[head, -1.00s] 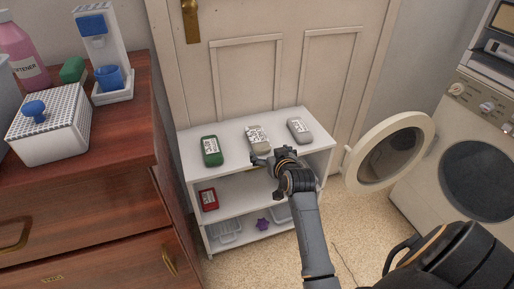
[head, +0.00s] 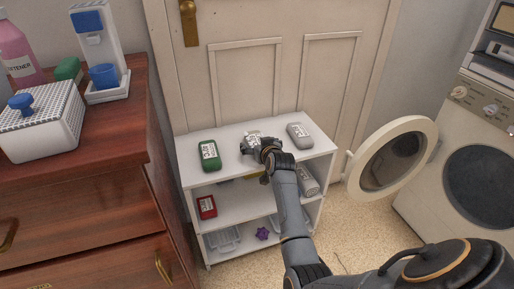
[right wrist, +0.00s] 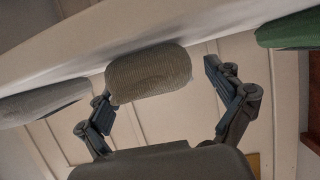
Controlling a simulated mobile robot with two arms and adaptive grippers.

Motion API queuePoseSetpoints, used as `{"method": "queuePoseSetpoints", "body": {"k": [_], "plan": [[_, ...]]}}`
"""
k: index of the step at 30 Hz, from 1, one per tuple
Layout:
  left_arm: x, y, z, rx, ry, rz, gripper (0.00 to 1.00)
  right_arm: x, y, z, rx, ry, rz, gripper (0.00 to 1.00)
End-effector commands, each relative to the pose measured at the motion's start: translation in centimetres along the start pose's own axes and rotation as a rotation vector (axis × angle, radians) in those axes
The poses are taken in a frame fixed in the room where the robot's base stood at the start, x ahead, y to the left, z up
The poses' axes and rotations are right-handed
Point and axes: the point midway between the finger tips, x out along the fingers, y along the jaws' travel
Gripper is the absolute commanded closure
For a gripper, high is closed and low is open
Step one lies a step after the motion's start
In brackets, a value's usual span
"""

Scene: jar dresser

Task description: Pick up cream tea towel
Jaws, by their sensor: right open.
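The cream tea towel (head: 253,134) is a rolled bundle with a printed label, lying on the top of the white shelf unit (head: 225,179) between two other rolled towels. My right gripper (head: 256,147) is right in front of it and hides part of it. In the right wrist view the towel (right wrist: 150,72) shows as a ribbed cream roll between and just beyond the spread fingers of the open gripper (right wrist: 156,88). A clear gap shows on the right finger's side; I cannot tell whether the left finger touches it. My left gripper is not in view.
A green towel (head: 209,155) lies left of the cream one and a grey towel (head: 300,135) right of it. A red towel (head: 207,207) is on the middle shelf. A wooden dresser (head: 95,190) stands left; an open washer door (head: 390,157) is at right.

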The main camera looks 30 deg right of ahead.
Motion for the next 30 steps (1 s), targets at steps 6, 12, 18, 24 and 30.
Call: {"method": "queuePoseSetpoints", "body": {"k": [6, 12, 18, 24, 30], "plan": [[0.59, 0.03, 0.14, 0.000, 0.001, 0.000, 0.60, 1.47, 0.04, 0.12, 0.001, -0.001, 0.001, 0.08], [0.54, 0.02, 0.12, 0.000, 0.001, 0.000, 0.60, 1.44, 0.04, 0.09, 0.001, -0.001, 0.001, 0.08], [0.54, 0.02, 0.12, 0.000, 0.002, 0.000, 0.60, 1.43, 0.03, 0.11, 0.000, -0.002, 0.001, 0.48], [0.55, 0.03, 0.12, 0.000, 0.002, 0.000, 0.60, 1.43, 0.03, 0.10, 0.000, -0.001, 0.001, 0.67], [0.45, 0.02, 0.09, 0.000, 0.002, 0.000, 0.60, 1.35, 0.03, -0.07, 0.000, -0.002, 0.001, 0.67]]}}
